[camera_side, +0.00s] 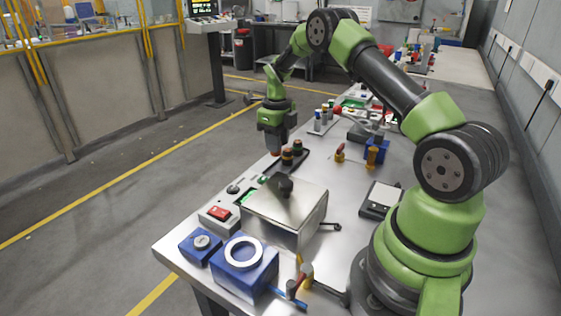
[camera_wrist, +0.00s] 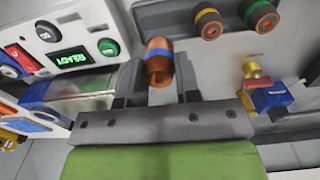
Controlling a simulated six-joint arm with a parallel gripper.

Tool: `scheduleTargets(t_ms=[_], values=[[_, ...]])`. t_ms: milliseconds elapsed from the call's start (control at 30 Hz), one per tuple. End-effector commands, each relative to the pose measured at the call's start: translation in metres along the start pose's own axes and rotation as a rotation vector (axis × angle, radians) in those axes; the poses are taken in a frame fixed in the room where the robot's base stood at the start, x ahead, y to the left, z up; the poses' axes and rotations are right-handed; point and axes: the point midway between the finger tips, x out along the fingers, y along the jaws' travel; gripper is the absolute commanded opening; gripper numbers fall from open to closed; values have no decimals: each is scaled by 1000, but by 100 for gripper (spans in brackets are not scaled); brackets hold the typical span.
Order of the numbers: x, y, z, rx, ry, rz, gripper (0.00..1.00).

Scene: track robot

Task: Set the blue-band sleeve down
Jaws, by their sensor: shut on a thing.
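A copper-coloured sleeve with a blue band (camera_wrist: 158,54) is between the fingers of my gripper (camera_wrist: 160,88) in the wrist view. My gripper is shut on it. In the side view my gripper (camera_side: 276,143) points down, with the copper end of the sleeve (camera_side: 276,153) just below it. In the side view the held sleeve is at the left end of the tray, beside these two. I cannot tell whether it touches the tray.
A control panel with a READY display (camera_wrist: 70,58) and a green button (camera_wrist: 108,47) is at the left in the wrist view. A metal box (camera_side: 287,212) and blue blocks (camera_side: 245,270) stand nearer on the bench. A blue vise-like fixture (camera_wrist: 268,97) is at the right.

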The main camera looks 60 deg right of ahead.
Motion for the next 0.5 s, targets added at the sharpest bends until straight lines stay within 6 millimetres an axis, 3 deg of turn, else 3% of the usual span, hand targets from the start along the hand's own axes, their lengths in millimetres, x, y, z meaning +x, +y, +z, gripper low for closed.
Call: scheduleTargets(t_ms=[400, 500], values=[[55, 1, 0, -2, 0, 0, 5], [60, 1, 0, -2, -2, -1, 5]])
